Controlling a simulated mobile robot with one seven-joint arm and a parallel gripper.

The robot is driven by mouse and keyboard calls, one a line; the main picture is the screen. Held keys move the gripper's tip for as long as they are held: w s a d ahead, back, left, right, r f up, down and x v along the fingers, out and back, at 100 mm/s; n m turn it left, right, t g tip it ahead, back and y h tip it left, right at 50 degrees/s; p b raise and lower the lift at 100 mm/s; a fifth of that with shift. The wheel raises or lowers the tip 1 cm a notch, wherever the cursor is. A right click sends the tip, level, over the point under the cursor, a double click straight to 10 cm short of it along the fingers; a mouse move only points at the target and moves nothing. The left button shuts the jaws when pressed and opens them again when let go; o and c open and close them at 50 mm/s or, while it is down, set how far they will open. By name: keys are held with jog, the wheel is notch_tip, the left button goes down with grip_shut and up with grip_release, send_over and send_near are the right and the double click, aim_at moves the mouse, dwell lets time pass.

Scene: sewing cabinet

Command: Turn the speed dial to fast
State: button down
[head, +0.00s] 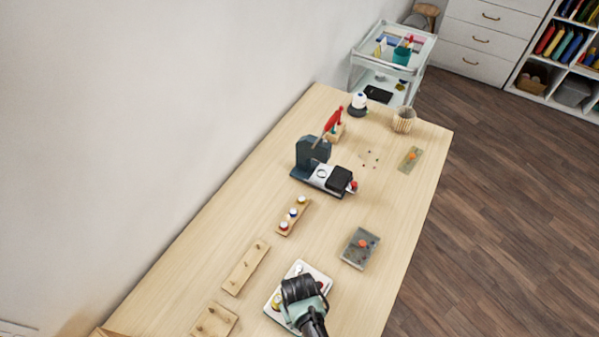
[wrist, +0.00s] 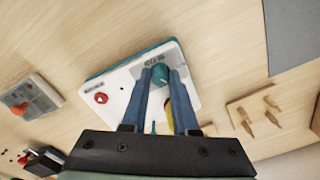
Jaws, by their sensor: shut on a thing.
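A white control panel (head: 297,268) with a teal edge lies on the table at the front in the head view. It also shows in the wrist view (wrist: 122,92). A teal dial (wrist: 159,74) stands on it under small printed marks too blurred to read. My gripper (wrist: 160,77) has its two blue fingers on either side of this dial, shut on it. A red knob (wrist: 101,98) sits at the panel's other end, and a yellow part (wrist: 168,110) shows partly between my fingers. In the head view my arm hides the dial and fingertips.
A grey plate with an orange knob (head: 350,256) lies right of the panel. Wooden peg boards (head: 240,275) lie to the left, with a spool rack (head: 284,222) behind. A small sewing machine (head: 308,152) stands farther back. Bare table lies between them.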

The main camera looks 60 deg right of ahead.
jog(key=m+p, duration=0.1)
jog(key=m, duration=0.5)
jog(key=shift+m, duration=0.3)
dwell(0.4)
jog(key=c, duration=0.7)
grip_release()
notch_tip(320, 180, up, 13)
jog(key=shift+f, duration=0.1)
dwell(0.3)
